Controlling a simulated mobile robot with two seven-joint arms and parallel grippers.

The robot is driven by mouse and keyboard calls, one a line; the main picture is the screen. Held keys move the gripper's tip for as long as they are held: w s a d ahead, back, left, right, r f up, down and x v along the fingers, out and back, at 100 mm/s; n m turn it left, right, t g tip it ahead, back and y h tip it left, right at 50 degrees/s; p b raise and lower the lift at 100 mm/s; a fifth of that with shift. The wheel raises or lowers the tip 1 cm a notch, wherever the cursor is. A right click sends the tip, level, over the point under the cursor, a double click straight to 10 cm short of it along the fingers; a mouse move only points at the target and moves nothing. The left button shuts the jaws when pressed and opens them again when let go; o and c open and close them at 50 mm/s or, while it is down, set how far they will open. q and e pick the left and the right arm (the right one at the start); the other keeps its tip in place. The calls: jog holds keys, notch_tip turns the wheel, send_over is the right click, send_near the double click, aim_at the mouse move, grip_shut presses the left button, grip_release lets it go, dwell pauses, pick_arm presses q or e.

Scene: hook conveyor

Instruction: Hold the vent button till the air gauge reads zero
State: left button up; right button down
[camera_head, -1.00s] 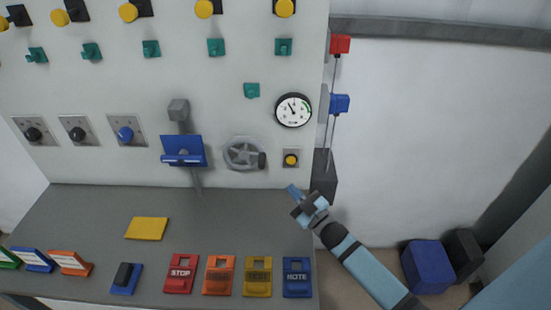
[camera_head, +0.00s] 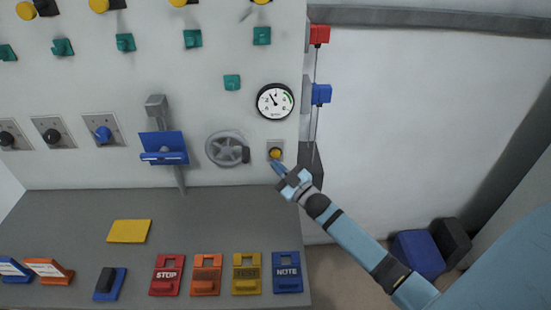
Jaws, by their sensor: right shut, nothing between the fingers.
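My left gripper is not in view.
A grey handwheel (camera_head: 226,149) and a blue tray-like holder (camera_head: 164,148) are left of the button. A cord with a red block (camera_head: 319,34) and a blue block (camera_head: 321,94) hangs at the right. Coloured tags, among them a red STOP one (camera_head: 167,274), lie on the grey counter (camera_head: 210,215).

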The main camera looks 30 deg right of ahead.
jog(key=shift+w+d, duration=0.5)
jog(key=shift+w, duration=0.3)
dwell(0.5)
dwell(1.0)
jog(key=shift+w+d, duration=0.2)
jog(key=shift+w, duration=0.15)
jog(key=shift+w+d+b, duration=0.25)
jog(key=shift+w+b, duration=0.05)
jog(key=shift+w, duration=0.05)
dwell(0.7)
jog(key=shift+s, duration=0.1)
dwell(1.0)
jog(key=shift+s+a+p, duration=0.4)
jog(key=shift+s+a, duration=0.05)
jog(key=shift+s, duration=0.2)
